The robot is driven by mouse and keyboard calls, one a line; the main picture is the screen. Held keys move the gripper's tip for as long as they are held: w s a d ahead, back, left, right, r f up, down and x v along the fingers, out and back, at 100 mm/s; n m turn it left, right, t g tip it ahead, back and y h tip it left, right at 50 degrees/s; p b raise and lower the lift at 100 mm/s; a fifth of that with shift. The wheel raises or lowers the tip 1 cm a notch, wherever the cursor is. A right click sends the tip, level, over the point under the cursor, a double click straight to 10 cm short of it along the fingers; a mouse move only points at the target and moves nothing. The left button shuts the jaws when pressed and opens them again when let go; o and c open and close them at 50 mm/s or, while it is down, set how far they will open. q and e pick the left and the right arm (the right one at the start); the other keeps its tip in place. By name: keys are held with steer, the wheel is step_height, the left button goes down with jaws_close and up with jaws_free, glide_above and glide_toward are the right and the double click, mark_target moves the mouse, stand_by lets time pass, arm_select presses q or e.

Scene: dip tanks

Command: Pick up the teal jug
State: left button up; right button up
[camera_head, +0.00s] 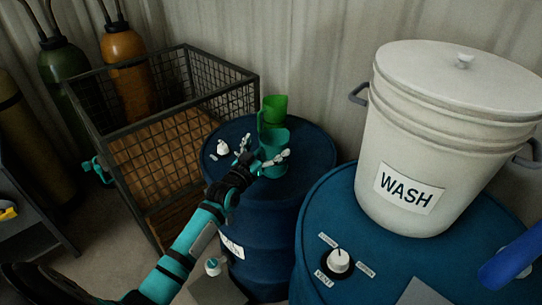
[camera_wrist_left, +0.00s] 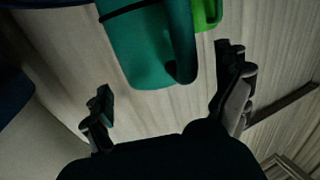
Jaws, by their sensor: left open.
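The teal jug (camera_head: 272,143) stands upright on top of a blue drum, just in front of a green jug (camera_head: 273,107). My left gripper (camera_head: 263,157) reaches in from the lower left, with its open fingers on either side of the teal jug. In the left wrist view the teal jug (camera_wrist_left: 152,45) and its handle lie ahead of and between the open fingers, and part of the green jug (camera_wrist_left: 206,13) shows behind it. The jug's lower part is partly covered by my fingers in the head view. My right gripper is not in view.
The blue drum (camera_head: 222,173) has a white knob (camera_head: 222,147) on its top. A wire crate (camera_head: 160,180) stands at its left. A second blue drum (camera_head: 325,200) at the right bears a white lidded bucket marked WASH (camera_head: 440,130). A corrugated wall is behind.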

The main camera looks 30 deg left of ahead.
arm_select(q)
steer(key=w, duration=0.2)
steer(key=shift+w, duration=0.3)
steer(key=shift+s, duration=0.15)
steer(key=shift+c, duration=0.8)
steer(key=c, duration=1.4)
